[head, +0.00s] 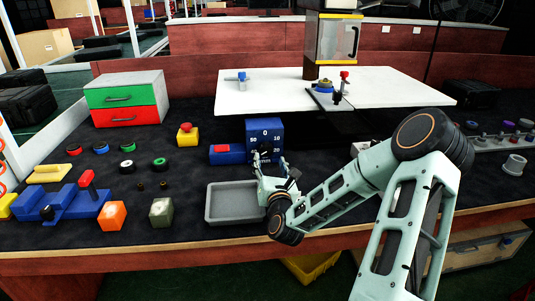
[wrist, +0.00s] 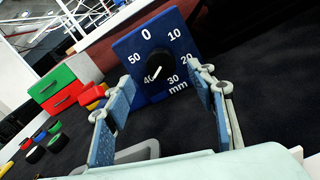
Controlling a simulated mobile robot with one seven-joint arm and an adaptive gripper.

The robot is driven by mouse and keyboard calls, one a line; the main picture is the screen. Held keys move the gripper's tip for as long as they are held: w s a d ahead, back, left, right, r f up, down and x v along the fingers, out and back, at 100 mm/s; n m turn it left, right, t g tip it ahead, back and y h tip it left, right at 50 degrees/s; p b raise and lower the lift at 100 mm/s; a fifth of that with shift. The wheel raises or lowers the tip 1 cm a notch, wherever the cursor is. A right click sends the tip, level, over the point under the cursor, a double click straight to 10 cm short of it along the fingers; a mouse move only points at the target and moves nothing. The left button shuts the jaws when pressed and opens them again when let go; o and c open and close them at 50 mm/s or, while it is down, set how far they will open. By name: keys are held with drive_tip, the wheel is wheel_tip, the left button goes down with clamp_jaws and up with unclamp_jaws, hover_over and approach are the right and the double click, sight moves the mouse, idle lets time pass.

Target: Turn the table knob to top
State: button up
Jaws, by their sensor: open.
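My gripper (wrist: 166,88) is open and empty in front of the dial, one finger to each side of the knob in the picture. I see no contact. In the head view my gripper (head: 262,162) is just before the box.
A grey tray (head: 209,215) lies below and left of my gripper. A blue block with a red top (head: 226,154) and a yellow box with a red button (head: 187,135) stand left of the dial. A white raised tabletop (head: 290,95) is behind.

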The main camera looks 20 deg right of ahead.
sight(267, 151)
drive_tip(key=x, duration=0.6)
drive_tip(key=shift+w+d+f+b, duration=0.1)
drive_tip(key=shift+w+b, duration=0.25)
drive_tip(key=shift+c, duration=0.4)
drive_tip(key=c, duration=1.1)
